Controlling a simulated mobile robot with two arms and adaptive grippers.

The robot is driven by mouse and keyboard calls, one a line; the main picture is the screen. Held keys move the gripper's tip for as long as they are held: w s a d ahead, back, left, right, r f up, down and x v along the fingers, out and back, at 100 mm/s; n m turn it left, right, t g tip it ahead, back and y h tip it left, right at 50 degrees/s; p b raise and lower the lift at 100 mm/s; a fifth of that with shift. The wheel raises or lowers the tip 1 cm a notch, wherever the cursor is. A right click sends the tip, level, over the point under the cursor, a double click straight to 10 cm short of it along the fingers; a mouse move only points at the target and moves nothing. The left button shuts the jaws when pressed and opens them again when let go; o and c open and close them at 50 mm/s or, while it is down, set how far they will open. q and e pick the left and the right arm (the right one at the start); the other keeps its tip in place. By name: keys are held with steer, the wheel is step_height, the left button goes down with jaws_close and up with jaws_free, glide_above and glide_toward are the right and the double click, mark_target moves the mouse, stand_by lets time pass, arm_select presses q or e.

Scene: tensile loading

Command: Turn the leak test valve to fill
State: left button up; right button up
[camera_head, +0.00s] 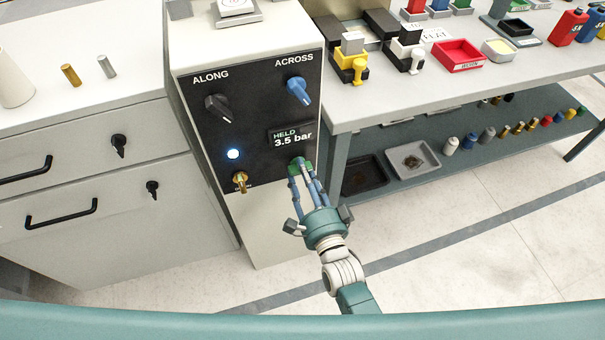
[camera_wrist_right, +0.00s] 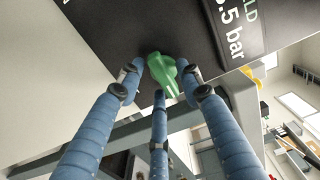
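A green knob (camera_head: 301,165) sits low on the black front panel (camera_head: 213,138), below a display (camera_head: 291,137) reading "HELD 3.5 bar". Its own label is hidden, so I cannot read whether it is the leak test valve. My right gripper (camera_head: 302,174) reaches up to it with three blue fingers. In the right wrist view the green knob (camera_wrist_right: 162,74) lies between the fingertips, which are spread around it with narrow gaps at the sides. Contact with the lower finger is unclear. My left gripper is out of view.
The panel also has a black ALONG knob (camera_head: 217,106), a blue ACROSS knob (camera_head: 298,91), a lit button (camera_head: 233,154) and a brass fitting (camera_head: 240,181). Drawers (camera_head: 90,160) stand left. A bench (camera_head: 470,73) with trays, bottles and a lower shelf stands right. Floor in front is clear.

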jaws_close()
steer(key=shift+n, duration=0.4)
steer(key=n+p, duration=0.1)
steer(key=n, duration=0.4)
steer(key=n+p, duration=0.1)
steer(key=n, duration=0.5)
steer(key=n+p, duration=0.2)
steer(key=n, duration=0.3)
steer(key=shift+d+r+n, duration=0.2)
steer(key=shift+d+n, duration=0.05)
steer(key=shift+n, duration=0.15)
